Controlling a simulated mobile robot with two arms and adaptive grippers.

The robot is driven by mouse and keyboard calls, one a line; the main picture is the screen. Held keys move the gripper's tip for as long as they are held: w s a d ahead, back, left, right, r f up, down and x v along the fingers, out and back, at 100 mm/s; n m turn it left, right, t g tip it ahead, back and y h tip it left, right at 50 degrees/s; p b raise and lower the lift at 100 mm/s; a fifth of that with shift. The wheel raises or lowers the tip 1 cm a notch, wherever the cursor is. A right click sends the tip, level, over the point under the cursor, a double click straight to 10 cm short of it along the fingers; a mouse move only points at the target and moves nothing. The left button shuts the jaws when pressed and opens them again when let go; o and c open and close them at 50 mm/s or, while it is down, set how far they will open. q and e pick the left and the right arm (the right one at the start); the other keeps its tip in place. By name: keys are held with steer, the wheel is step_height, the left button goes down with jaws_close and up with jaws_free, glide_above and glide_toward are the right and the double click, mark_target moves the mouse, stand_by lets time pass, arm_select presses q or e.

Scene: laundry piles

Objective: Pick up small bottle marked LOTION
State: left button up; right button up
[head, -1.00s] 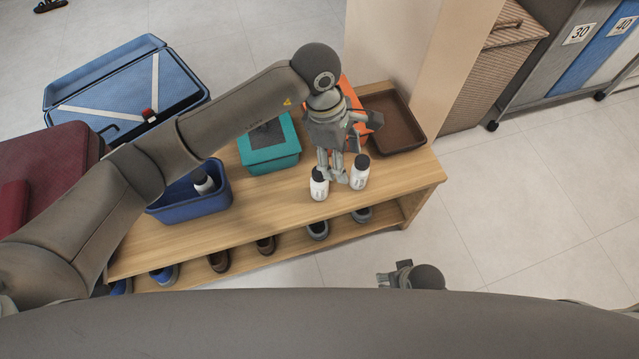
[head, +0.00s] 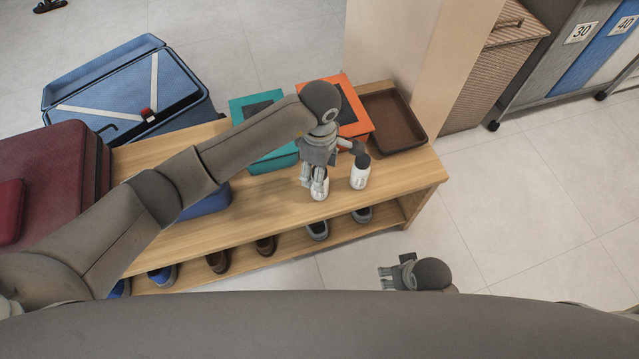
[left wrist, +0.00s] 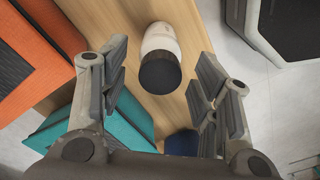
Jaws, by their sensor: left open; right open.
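In the left wrist view a white bottle (left wrist: 161,42) with a dark cap lies between the spread fingers, with gaps on both sides. The left gripper is open and empty. My right gripper (head: 384,278) is open and empty, low in front of the bench.
Behind the bottles are a teal box (head: 275,164), an orange box (head: 352,118) and a brown tray (head: 390,118). A blue bin (head: 207,203) is left, mostly behind my arm. Several shoes (head: 317,230) sit on the lower shelf. Bench top right of the bottles is clear.

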arm_select(q)
steer(key=shift+f, duration=0.45)
jaws_close()
steer(key=shift+r, duration=0.15)
